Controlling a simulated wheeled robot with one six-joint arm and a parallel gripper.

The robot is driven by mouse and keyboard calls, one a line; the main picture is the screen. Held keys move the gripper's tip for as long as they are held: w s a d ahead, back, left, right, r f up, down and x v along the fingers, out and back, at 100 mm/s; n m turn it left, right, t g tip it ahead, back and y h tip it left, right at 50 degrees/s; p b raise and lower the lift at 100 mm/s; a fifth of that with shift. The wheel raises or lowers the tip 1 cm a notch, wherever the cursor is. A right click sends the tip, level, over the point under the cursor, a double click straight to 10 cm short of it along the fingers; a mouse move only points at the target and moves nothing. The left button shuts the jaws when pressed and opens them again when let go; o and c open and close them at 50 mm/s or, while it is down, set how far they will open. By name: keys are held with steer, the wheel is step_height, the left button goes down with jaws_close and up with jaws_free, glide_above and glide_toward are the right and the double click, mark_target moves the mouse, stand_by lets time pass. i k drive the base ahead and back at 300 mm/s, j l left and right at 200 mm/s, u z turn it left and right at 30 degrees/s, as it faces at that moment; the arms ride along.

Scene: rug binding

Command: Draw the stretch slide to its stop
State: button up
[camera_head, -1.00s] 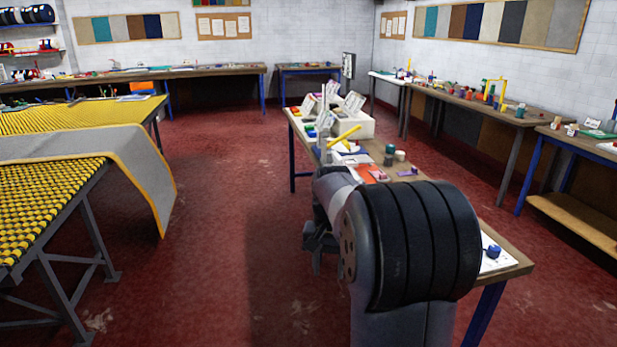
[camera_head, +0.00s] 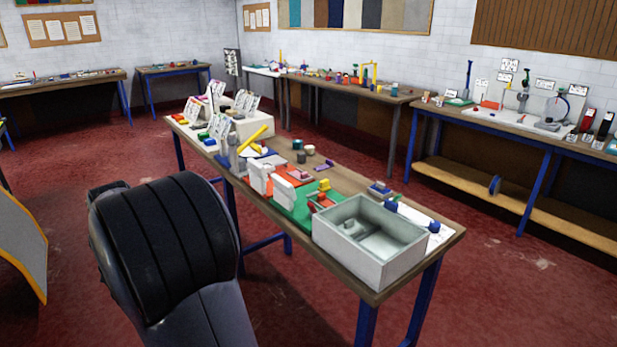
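I cannot tell which thing is the stretch slide at this size. On the near workbench (camera_head: 345,178), a green mat (camera_head: 290,208) carries a small red fixture (camera_head: 319,201) with a yellow block (camera_head: 324,185). Two upright white pieces stand beside it, one at the left (camera_head: 258,178) and one at the right (camera_head: 284,193). A small blue piece (camera_head: 379,188) lies farther right on the bench. My own dark arm fills the lower left, apart from the bench in the picture. My gripper does not show.
A grey open bin (camera_head: 370,240) stands at the bench's near right end. Cards, a white box (camera_head: 254,126) and a yellow bar (camera_head: 250,139) crowd its far end. Another bench with a lower shelf (camera_head: 515,205) runs along the right wall. Red floor (camera_head: 480,290) lies clear between.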

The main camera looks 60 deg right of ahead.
mark_target(324, 186)
steer(key=i+l+z, duration=0.15)
steer(key=i+z, duration=0.5)
steer(key=z, duration=0.15)
steer(key=i+z, duration=0.35)
steer(key=i+j+z, duration=0.2)
steer(key=z, duration=0.2)
steer(key=i+l+z, duration=0.15)
steer(key=i+z, duration=0.6)
steer(key=i+j+z, duration=0.1)
steer(key=i+z, duration=0.3)
